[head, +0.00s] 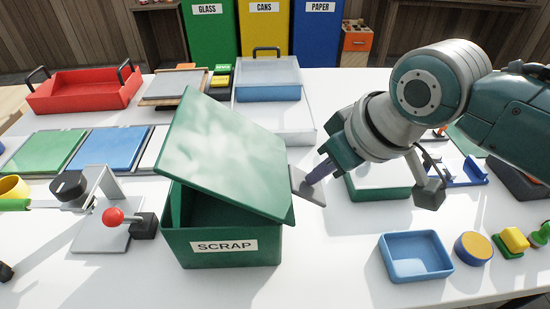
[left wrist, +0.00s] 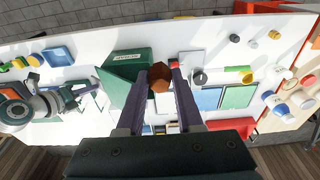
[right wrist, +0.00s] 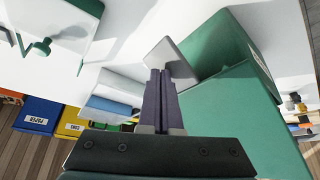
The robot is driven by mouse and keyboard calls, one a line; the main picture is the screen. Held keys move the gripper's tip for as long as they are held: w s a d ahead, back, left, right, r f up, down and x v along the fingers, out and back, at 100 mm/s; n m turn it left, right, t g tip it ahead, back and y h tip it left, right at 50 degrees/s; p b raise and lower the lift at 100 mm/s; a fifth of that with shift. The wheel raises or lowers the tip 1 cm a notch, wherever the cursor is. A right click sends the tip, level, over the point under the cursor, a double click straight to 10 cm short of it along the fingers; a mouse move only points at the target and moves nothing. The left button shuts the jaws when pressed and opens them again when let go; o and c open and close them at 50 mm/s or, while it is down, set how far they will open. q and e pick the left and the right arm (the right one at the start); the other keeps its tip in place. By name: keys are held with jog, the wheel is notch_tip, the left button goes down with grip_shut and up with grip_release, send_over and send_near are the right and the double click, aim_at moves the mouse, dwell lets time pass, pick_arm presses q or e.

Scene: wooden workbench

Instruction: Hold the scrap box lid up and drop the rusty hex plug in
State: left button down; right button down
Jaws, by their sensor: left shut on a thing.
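The green scrap box (head: 222,247) stands mid-bench, its label facing me. Its green lid (head: 225,150) is tilted, raised on the left and low on the right, leaving a gap at the front left. A grey plate (head: 307,186) sticks out at the lid's right edge. My right gripper (head: 318,172) is at that plate; in the right wrist view its fingers (right wrist: 160,75) are together, tips against the plate (right wrist: 172,60). My left gripper (left wrist: 160,70) is shut on the brown rusty hex plug (left wrist: 160,80), beside the box (left wrist: 127,75) in that view. The head view does not show it.
A grey stand with a red ball knob (head: 113,217) is left of the box. A blue tray (head: 415,257) lies to the right, and a red tray (head: 85,91) at the back left. Coloured bins stand behind the bench. The bench front near the box is clear.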

jog(key=shift+f, duration=0.1)
pick_arm(q)
jog(key=shift+f+b, duration=0.8)
pick_arm(e)
jog(key=shift+a+f, duration=0.7)
jog(key=shift+f, duration=0.25)
jog(key=shift+r, duration=0.1)
pick_arm(q)
jog(key=shift+w+d, duration=0.15)
jog(key=shift+w, duration=0.1)
send_near(187, 125)
jog(key=s+a+f, duration=0.2)
jog(key=s+a, duration=0.1)
jog(key=s, duration=0.1)
jog(key=w+d+f, duration=0.1)
jog(key=w+f, duration=0.1)
jog(key=shift+w+d+f, duration=0.2)
jog(key=shift+w+d, duration=0.2)
jog(key=f, duration=0.1)
jog(key=w+f, duration=0.1)
jog(key=f, duration=0.1)
jog(key=w+d+f, duration=0.1)
jog(key=f, duration=0.1)
jog(key=shift+w+d, duration=0.1)
jog(key=shift+w, duration=0.1)
notch_tip(187, 125, down, 6)
